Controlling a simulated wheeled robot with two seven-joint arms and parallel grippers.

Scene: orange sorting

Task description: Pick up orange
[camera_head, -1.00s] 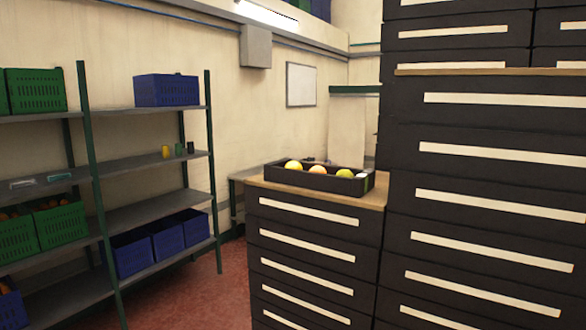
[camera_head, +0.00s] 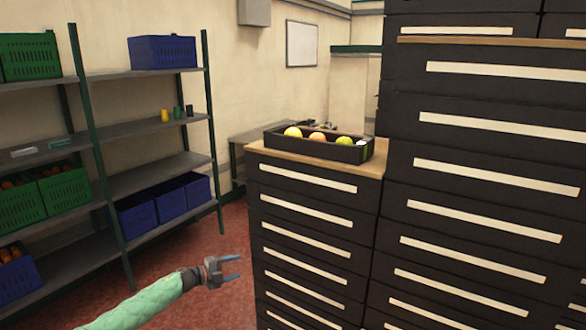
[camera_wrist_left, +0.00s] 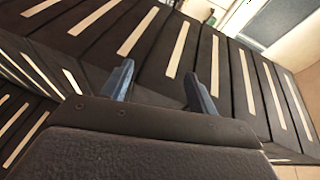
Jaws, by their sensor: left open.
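A black box (camera_head: 284,146) sits on the wooden top of the lower drawer cabinet (camera_head: 297,201). Inside the box show a yellow fruit (camera_head: 293,132), an orange-coloured fruit (camera_head: 317,138) and a yellow-green fruit (camera_head: 344,141); their lower parts are hidden by the box wall. My left gripper (camera_head: 232,270) is open and empty, low in front of the cabinet's left side, well below the box. In the left wrist view its two blue fingers (camera_wrist_left: 156,88) stand apart with only dark drawer fronts beyond them. My right gripper is not in view.
A taller drawer cabinet (camera_head: 470,185) stands right of the lower one. Shelves at left hold blue crates (camera_head: 163,51) and green crates (camera_head: 62,190), some with orange fruit. Red floor (camera_head: 236,230) is free between the shelves and cabinets.

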